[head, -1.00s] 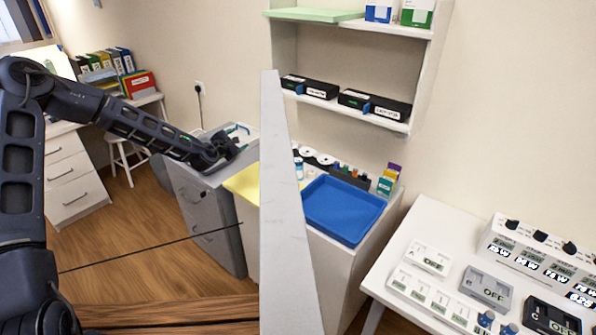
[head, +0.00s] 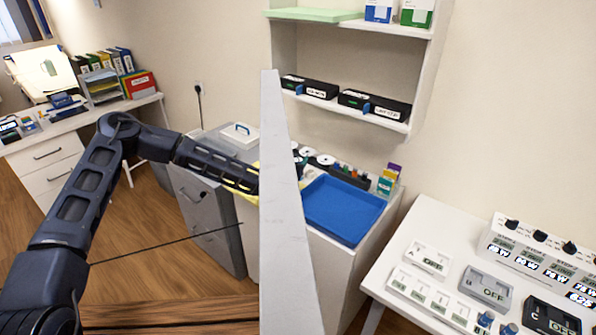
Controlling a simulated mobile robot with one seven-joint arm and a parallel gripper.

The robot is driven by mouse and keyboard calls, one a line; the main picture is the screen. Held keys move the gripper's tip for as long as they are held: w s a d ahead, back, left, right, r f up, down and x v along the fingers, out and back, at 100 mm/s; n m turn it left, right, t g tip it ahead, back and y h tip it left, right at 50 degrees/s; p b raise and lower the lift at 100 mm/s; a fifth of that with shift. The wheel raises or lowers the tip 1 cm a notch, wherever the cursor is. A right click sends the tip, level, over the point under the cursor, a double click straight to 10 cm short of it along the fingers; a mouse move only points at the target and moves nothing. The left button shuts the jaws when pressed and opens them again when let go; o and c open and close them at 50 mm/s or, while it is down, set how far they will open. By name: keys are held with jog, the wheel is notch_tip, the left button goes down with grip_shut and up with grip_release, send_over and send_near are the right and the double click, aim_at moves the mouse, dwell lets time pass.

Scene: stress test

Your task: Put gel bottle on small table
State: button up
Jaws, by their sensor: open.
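My arm reaches across the left half of the head view, and its far end passes behind a pale upright panel (head: 285,230). My gripper is hidden behind that panel. I cannot make out a gel bottle for certain. A white table (head: 395,255) stands at the lower right and carries switch boxes. I cannot tell whether it is the small table of the task.
A blue tray (head: 345,208) lies on a white counter right of the panel, with small items behind it. Grey drawers (head: 208,220) stand left of the panel. A white desk (head: 110,115) is at the far left. A wall shelf (head: 345,110) hangs above the tray.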

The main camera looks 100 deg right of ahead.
notch_tip(320, 180, down, 5)
jog(key=shift+r, duration=0.1)
jog(key=shift+s+d+f, duration=0.1)
jog(key=shift+d+f, duration=0.15)
jog(key=shift+f, duration=0.05)
jog(key=shift+x, duration=2.25)
jog(key=c, duration=1.2)
notch_tip(320, 180, up, 20)
